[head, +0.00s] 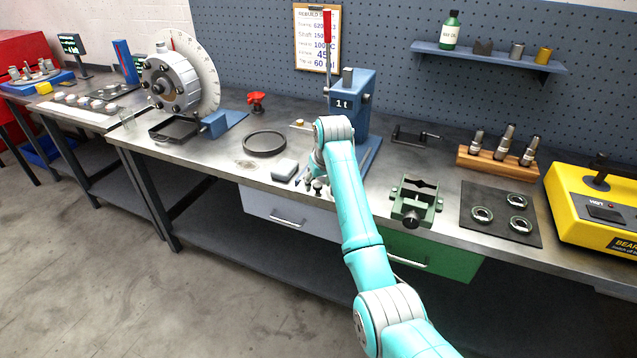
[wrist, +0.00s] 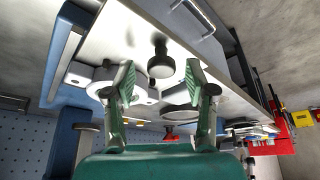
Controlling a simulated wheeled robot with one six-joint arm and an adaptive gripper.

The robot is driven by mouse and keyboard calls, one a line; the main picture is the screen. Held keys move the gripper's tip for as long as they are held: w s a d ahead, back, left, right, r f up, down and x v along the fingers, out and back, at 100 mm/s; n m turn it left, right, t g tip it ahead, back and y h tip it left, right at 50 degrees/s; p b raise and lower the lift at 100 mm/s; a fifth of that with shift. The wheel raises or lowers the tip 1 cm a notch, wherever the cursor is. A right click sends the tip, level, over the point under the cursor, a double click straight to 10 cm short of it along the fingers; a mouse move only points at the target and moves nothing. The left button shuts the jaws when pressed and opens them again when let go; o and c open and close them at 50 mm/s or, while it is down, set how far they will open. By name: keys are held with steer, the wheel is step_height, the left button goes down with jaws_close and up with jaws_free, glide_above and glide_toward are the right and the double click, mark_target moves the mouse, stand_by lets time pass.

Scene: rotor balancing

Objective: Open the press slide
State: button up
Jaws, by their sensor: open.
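The blue press (head: 352,95), marked "1 t", stands upright on the bench with a red-handled lever (head: 327,40) raised. My arm covers its lower front in the head view, so I cannot tell the slide's position there. In the wrist view, the blue press body (wrist: 65,55) is at the left. A dark round knob on a short stem (wrist: 160,64) appears between the fingers of my gripper (wrist: 159,76). The gripper is open, its two green fingers on either side of the knob in the picture. I cannot tell whether they touch it.
A green vise (head: 416,203) and a dark mat (head: 500,230) with metal rings are to the right. A grey drawer (head: 290,212) is below the bench edge.

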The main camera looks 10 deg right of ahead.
steer(key=v, duration=1.2)
